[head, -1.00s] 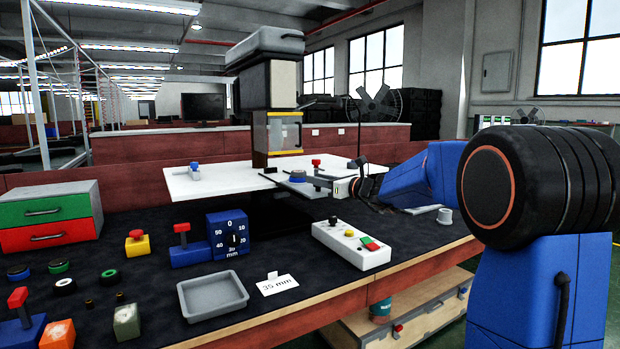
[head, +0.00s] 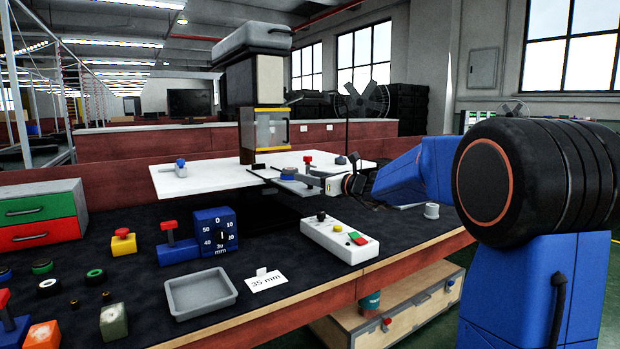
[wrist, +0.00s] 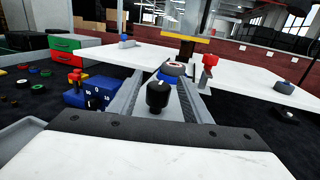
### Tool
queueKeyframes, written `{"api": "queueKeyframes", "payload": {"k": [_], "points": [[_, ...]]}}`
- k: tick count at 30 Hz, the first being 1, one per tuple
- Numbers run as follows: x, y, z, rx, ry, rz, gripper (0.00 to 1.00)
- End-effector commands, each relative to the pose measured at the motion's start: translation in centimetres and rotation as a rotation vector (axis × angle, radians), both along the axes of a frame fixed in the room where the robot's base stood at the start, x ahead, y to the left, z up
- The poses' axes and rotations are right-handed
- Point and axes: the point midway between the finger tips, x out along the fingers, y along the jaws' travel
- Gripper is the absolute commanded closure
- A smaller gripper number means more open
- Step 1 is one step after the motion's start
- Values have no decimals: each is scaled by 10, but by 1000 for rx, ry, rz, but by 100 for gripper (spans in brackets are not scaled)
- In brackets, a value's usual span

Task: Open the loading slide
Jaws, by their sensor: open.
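The loading slide (wrist: 176,112) is a narrow grey plate with a black knob (wrist: 158,95) standing on its near end. A blue round part with a light ring (wrist: 173,69) sits farther along it. In the head view the slide shows with its blue round part (head: 289,173) at the front edge of the white machine table (head: 215,181). My gripper (wrist: 163,90) is open, with one grey finger on each side of the knob in the wrist view. I cannot tell whether the fingers touch it. In the head view my gripper (head: 318,183) is at the slide's right end, and the knob is hard to make out.
A red-topped clamp (wrist: 209,62) stands right of the slide. The machine head with a clear, yellow-edged guard (head: 265,129) is behind it. A push-button box (head: 340,237), grey tray (head: 200,293) and blue dial block (head: 214,232) stand on the dark bench below.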

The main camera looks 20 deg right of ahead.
Motion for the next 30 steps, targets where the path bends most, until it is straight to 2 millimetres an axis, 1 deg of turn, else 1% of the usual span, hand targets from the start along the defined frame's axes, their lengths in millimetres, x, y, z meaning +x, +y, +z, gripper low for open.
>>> {"api": "queueKeyframes", "payload": {"k": [4, 8, 24, 30], "points": [[-4, -3, 0, 0, 0, -1, 56], [-18, -11, 0, 1, 0, -2, 56], [-108, -63, 0, -1, -1, -3, 56], [-134, -78, 0, 0, 0, -3, 56]]}}
